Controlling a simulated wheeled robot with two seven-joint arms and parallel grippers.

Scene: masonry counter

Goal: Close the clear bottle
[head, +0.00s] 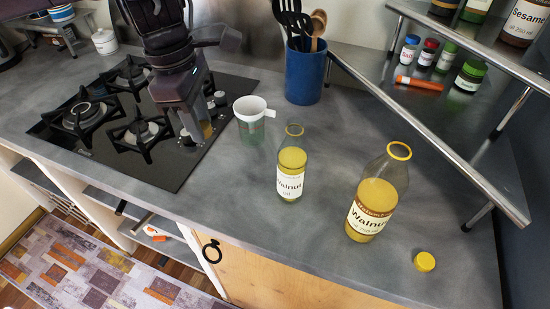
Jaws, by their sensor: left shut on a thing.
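A smaller walnut oil bottle (290,165), clear with yellow oil, stands upright and uncapped on the grey counter. A larger walnut oil bottle (378,195), also clear with yellow oil, stands upright and uncapped to its right. A yellow cap (424,261) lies on the counter to the right of the larger bottle. My left gripper (199,132) is above the right edge of the stove, left of both bottles and apart from them. It is shut on a small yellowish thing (207,130), mostly hidden by the fingers. My right gripper is out of view.
A white-and-green cup (251,118) stands between my left gripper and the smaller bottle. A blue utensil holder (305,75) stands behind. A metal shelf (440,125) with jars overhangs the back right. The black gas stove (125,130) is at left. The front counter is clear.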

